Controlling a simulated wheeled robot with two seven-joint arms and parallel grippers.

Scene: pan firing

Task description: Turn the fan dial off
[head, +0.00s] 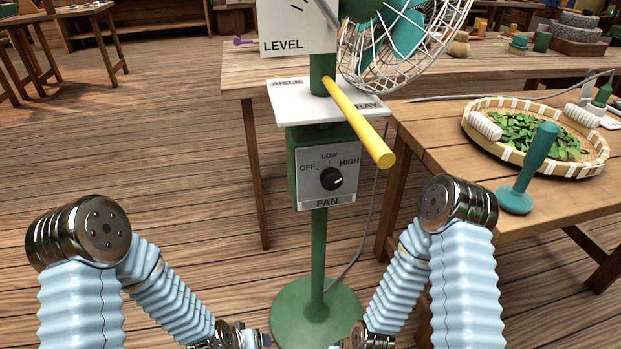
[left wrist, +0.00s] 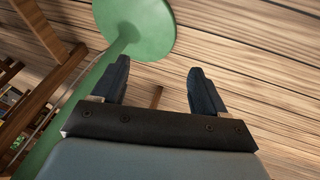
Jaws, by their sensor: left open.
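The fan dial (head: 331,179) is a black round knob on a grey plate marked OFF, LOW and HIGH, with FAN below. A small pale mark shows on the knob's right side; I cannot tell surely which setting it points to. The plate sits on a green control box (head: 294,180) on the fan's green pole (head: 319,245). In the left wrist view my left gripper (left wrist: 160,66) is open and appears empty, with the green pole and round base (left wrist: 140,25) beyond it. It is apart from the dial. My right gripper's fingers are out of view below the head picture.
A yellow handle (head: 358,122) sticks out toward me above the dial, from under the LEVEL panel (head: 296,25). A white shelf (head: 290,102) sits over the box. A wooden table (head: 440,150) at right holds a woven tray (head: 535,168) of green leaves and a green-handled tool (head: 530,172).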

